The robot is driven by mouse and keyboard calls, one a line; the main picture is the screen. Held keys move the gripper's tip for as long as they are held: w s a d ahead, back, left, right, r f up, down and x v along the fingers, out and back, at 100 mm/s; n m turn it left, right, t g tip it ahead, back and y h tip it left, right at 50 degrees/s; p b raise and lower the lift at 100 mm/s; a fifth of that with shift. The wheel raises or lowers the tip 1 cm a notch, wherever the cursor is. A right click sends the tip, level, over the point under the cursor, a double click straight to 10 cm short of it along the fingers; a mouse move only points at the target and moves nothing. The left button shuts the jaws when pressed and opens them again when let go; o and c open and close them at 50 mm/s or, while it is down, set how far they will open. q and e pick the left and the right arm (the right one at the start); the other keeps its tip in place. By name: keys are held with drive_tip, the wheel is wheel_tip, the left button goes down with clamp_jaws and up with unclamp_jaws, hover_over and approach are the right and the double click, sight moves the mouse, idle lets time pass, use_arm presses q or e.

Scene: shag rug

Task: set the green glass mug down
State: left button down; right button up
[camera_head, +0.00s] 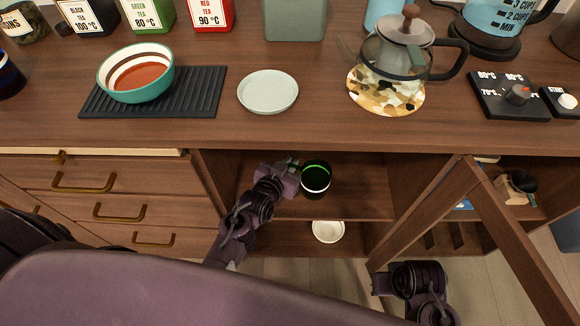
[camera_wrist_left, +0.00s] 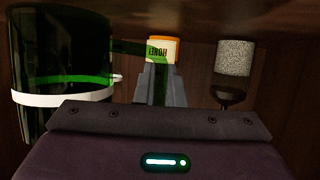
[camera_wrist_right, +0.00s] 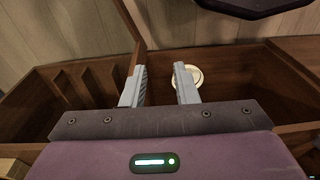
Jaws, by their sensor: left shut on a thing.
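The green glass mug (camera_head: 316,180), dark with a white band, is upright in the open cabinet bay below the counter, at the upper shelf. My left gripper (camera_head: 291,167) is beside it, to its left. In the left wrist view the mug (camera_wrist_left: 62,60) fills the left side, and its green handle runs across to the jaws (camera_wrist_left: 158,82), which are shut on it. Whether the mug's base touches the shelf (camera_head: 355,203) cannot be told. My right gripper (camera_wrist_right: 158,85) is open and empty, low by the open cabinet door.
The open door (camera_head: 430,215) stands to the right of the bay. A white bowl (camera_head: 328,231) sits on the lower level. In the left wrist view a honey jar (camera_wrist_left: 163,48) and a speckled cylinder (camera_wrist_left: 236,62) stand deeper inside. The counter above holds a kettle, bowl and plate.

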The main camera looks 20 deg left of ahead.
use_arm(q)
drive_tip(key=shift+f, duration=0.45)
use_arm(e)
drive_tip(key=shift+r, duration=0.5)
use_arm(q)
drive_tip(key=c, duration=1.9)
unclamp_jaws()
drive_tip(key=shift+f, duration=0.2)
drive_tip(key=shift+c, duration=0.2)
drive_tip(key=o, duration=0.4)
use_arm(e)
drive_tip(key=shift+r, duration=0.2)
